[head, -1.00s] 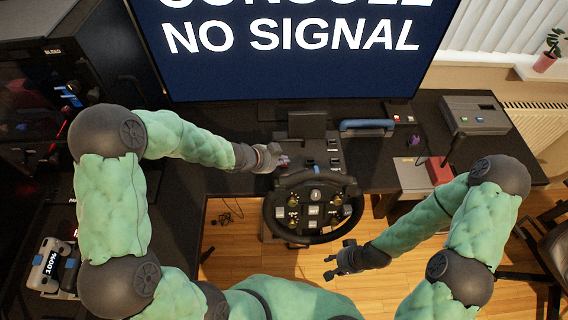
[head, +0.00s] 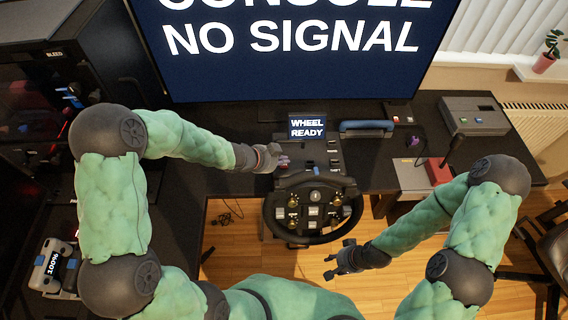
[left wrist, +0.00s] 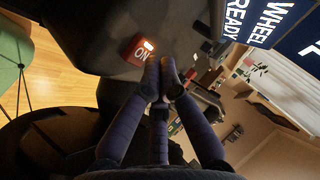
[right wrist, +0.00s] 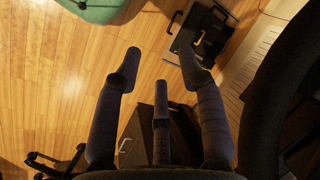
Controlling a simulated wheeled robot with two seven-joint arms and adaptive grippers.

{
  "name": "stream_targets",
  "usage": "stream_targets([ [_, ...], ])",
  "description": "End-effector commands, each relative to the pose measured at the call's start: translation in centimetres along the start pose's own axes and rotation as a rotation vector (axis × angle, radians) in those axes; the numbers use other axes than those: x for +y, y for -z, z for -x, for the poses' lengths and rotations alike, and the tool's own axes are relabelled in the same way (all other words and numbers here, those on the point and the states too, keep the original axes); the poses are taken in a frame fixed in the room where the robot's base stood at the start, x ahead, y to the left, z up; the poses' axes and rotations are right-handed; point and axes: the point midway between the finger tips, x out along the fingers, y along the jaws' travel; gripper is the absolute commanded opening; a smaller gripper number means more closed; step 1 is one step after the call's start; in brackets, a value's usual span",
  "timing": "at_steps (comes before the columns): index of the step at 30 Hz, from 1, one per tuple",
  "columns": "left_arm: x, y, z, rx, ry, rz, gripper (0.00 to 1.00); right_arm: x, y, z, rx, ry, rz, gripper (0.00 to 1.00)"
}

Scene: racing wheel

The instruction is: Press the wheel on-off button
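The racing wheel (head: 313,208) is mounted at the desk's front edge, with a small screen (head: 307,126) behind it reading "WHEEL READY". The red on-off button (left wrist: 138,50) shows in the left wrist view, marked "ON" with a lit white spot. My left gripper (head: 282,161) is at the left side of the wheel base. Its fingertips are together in the left wrist view (left wrist: 160,70), beside the red button; I cannot tell whether they touch it. My right gripper (head: 338,262) is open and empty, low to the right of the wheel, its fingers apart in the right wrist view (right wrist: 163,75).
A large monitor (head: 290,60) reading "NO SIGNAL" stands behind the desk. A grey box (head: 474,115), a blue-grey bar (head: 367,127) and a red box (head: 438,171) are on the desk to the right. Wooden floor (head: 250,255) lies open below the wheel.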

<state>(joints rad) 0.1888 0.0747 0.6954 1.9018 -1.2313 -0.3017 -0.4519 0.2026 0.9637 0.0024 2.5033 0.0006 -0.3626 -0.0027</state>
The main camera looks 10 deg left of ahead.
Motion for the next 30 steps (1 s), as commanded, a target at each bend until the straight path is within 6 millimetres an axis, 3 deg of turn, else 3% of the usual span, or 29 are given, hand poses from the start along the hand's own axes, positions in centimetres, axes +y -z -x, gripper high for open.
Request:
stream_targets([
  [22, -2.9, 2.9, 4.0, 0.000, 0.000, 0.000, 0.00, -1.9, -0.2, 5.4, 0.000, 0.000, 0.000, 0.40],
  [30, -3.0, 3.0, 4.2, 0.000, 0.000, 0.000, 0.00, -2.0, -0.2, 5.6, 0.000, 0.000, 0.000, 0.40],
])
